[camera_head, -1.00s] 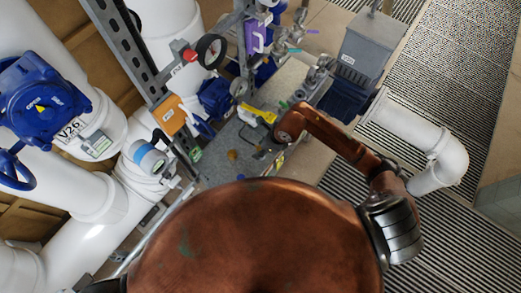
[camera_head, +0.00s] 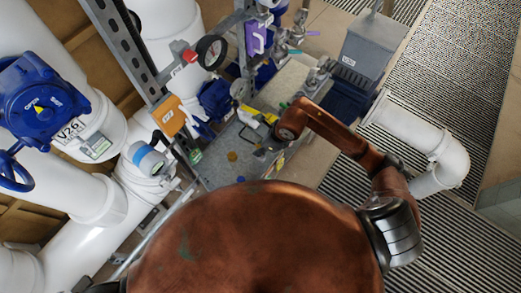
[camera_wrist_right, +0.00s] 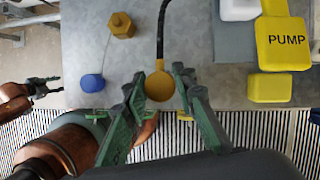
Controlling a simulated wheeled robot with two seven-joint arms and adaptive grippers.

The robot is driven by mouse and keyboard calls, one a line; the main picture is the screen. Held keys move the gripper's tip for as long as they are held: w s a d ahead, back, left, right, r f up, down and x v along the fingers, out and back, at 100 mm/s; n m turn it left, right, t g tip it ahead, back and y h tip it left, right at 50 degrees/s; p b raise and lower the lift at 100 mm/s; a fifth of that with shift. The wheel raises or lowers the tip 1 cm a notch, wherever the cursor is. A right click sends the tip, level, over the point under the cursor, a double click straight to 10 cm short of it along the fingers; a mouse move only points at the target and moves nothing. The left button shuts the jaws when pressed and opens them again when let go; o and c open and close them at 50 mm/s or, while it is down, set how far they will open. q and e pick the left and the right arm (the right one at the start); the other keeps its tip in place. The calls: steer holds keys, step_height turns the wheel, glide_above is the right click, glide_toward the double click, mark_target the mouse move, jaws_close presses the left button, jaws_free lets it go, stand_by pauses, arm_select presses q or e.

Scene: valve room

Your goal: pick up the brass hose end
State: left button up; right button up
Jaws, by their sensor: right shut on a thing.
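The brass hose end (camera_wrist_right: 160,86) shows in the right wrist view as a round yellow-brass piece at the end of a black hose (camera_wrist_right: 161,30). My right gripper (camera_wrist_right: 159,88) has its green fingers on either side of it and is shut on it. It is over the grey bench top; I cannot tell whether the piece touches the surface. In the head view my right gripper (camera_head: 263,148) is small and dark, and the hose end is hard to make out there. My left gripper (camera_wrist_right: 42,87) shows at the left of the wrist view, fingers apart and empty.
A brass hexagonal piece (camera_wrist_right: 121,25) and a blue cap (camera_wrist_right: 92,82), joined by a thin line, lie on the bench (camera_wrist_right: 215,90). A yellow PUMP block (camera_wrist_right: 284,42) is at the right.

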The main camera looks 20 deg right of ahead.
steer(key=s+d+r+p, duration=0.2)
steer(key=s+d+r, duration=0.1)
steer(key=s+r, duration=0.7)
steer(key=shift+s+r, duration=0.2)
steer(key=shift+s, duration=1.65)
steer(key=shift+d, duration=0.1)
steer(key=o, duration=0.5)
steer(key=c, duration=0.4)
steer(key=shift+c, duration=0.2)
